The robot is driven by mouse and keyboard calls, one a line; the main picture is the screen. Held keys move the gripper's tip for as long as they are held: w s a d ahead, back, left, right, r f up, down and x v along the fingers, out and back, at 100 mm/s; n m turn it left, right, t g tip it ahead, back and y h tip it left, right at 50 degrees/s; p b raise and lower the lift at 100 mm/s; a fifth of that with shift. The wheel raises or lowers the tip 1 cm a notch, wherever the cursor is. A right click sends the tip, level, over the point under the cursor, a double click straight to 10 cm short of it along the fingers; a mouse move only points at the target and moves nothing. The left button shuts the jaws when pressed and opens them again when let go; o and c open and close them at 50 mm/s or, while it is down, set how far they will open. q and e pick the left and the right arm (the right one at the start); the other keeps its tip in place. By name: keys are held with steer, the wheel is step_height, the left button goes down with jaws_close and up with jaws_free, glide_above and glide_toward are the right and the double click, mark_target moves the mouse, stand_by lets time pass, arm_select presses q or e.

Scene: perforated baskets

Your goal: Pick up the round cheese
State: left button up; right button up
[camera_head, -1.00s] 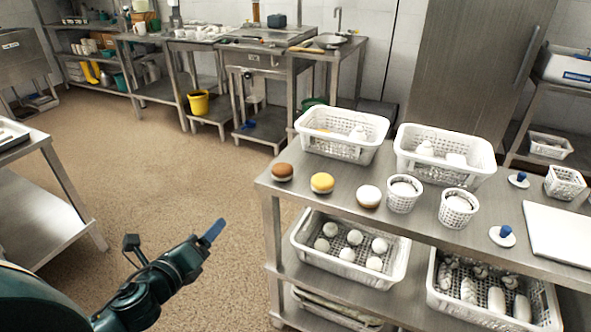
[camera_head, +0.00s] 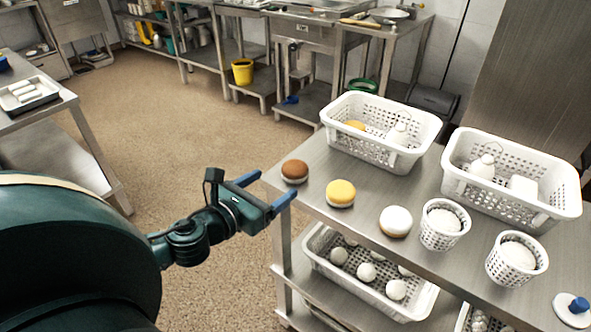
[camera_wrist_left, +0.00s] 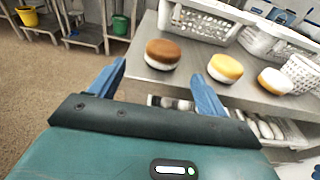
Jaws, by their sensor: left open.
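Several round cheeses stand along the left front edge of the steel table. One has a brown top (camera_head: 295,171), one a yellow top (camera_head: 340,193), and one a white top (camera_head: 395,221). They also show in the left wrist view as the brown one (camera_wrist_left: 163,53), the yellow one (camera_wrist_left: 225,68) and the white one (camera_wrist_left: 275,80). My left gripper (camera_head: 271,187) is open and empty, just left of the table edge near the brown-topped cheese. In the left wrist view, the brown-topped cheese appears between the fingers (camera_wrist_left: 160,85), beyond their tips. My right gripper is not in view.
White perforated baskets (camera_head: 376,148) stand behind the cheeses, with small perforated cups (camera_head: 443,232) to the right. A lower shelf holds a basket of white rounds (camera_head: 330,272). The steel table edge (camera_head: 355,232) lies close to my left gripper. Open floor is to the left.

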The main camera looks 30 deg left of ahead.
mark_target(287, 176)
arm_select(q)
steer(key=shift+w+d+f, duration=0.1)
steer(key=shift+w+f, duration=0.1)
steer(key=shift+w, duration=1.3)
steer(key=w, duration=0.4)
steer(key=shift+d+p, duration=0.3)
steer(key=shift+d, duration=0.05)
steer(key=shift+w+d+f, duration=0.1)
steer(key=shift+w+f, duration=0.1)
steer(key=shift+w, duration=0.4)
steer(key=c, duration=1)
